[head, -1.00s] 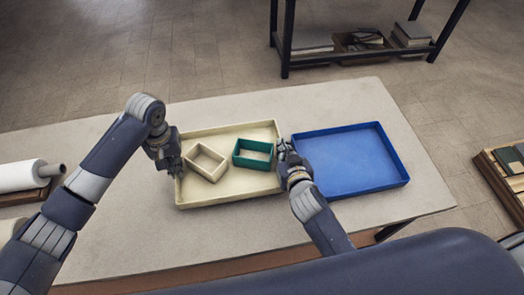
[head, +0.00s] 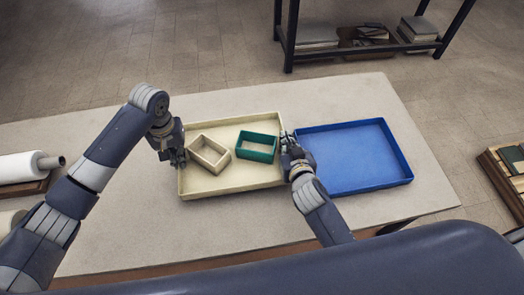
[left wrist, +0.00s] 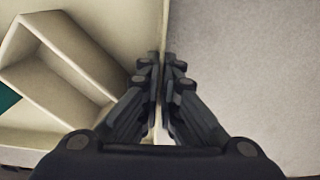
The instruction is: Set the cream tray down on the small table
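The cream tray (head: 232,189) is a shallow rectangle with low walls. It appears level and over the large pale table, but any gap beneath it cannot be made out. My left gripper (head: 178,159) is at its left wall; in the left wrist view its fingers (left wrist: 160,85) are shut on the wall, one on each side. My right gripper (head: 287,143) is at the right wall, its fingers appearing shut on the rim, though small. A beige open box (head: 226,164) and a teal open box (head: 258,157) are in the tray. No separate small table can be picked out.
A blue tray (head: 354,160) lies on the pale table (head: 90,250), close to the cream tray's right side. A dark rack (head: 363,50) with books stands behind. A white roll (head: 22,166) is at the left, a crate of books (head: 500,172) at the right.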

